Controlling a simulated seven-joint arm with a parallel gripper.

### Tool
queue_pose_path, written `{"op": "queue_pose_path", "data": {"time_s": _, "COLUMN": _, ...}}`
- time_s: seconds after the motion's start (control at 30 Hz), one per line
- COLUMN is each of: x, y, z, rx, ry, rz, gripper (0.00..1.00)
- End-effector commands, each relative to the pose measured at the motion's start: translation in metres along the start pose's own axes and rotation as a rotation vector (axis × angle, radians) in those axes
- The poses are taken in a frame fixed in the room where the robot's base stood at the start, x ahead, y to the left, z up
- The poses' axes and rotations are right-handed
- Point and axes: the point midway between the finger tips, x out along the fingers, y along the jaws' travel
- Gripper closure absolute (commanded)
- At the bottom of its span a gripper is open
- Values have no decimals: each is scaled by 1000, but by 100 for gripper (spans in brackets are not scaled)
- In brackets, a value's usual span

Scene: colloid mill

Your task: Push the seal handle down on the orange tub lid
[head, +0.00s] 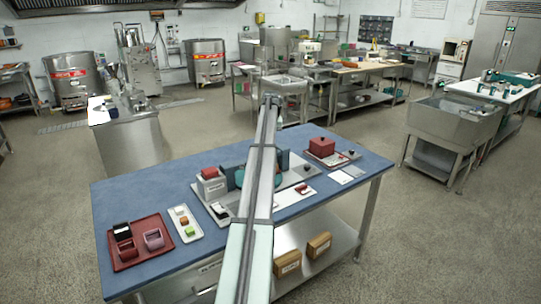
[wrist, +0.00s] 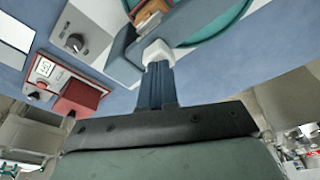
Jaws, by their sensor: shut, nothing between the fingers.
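My gripper (wrist: 158,72) shows in the wrist view as closed dark-blue fingers, with nothing seen between them. A small white block (wrist: 157,50) shows at their tips; I cannot tell whether it is touched. Beside it is a blue-grey machine part (wrist: 124,44), with a teal round part (wrist: 222,22) behind. A small orange-brown ribbed piece (wrist: 150,14) lies near the top edge. In the head view, a small orange piece (head: 184,220) sits on a pale tray (head: 190,234). I cannot make out which is the orange tub lid; its seal handle is not distinguishable.
The blue table (head: 150,196) carries a dark-red tray (head: 119,262) with small boxes at left. Another red tray with a red box (head: 322,145) is at right. A grey control box with a dark knob (wrist: 74,41) shows in the wrist view.

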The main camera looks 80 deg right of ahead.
Motion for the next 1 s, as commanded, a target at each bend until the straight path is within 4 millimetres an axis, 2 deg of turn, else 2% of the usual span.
{"op": "queue_pose_path", "data": {"time_s": 1.0, "x": -57, "y": 0, "z": -12, "rx": 0, "ry": 2, "rz": 0, "gripper": 100}}
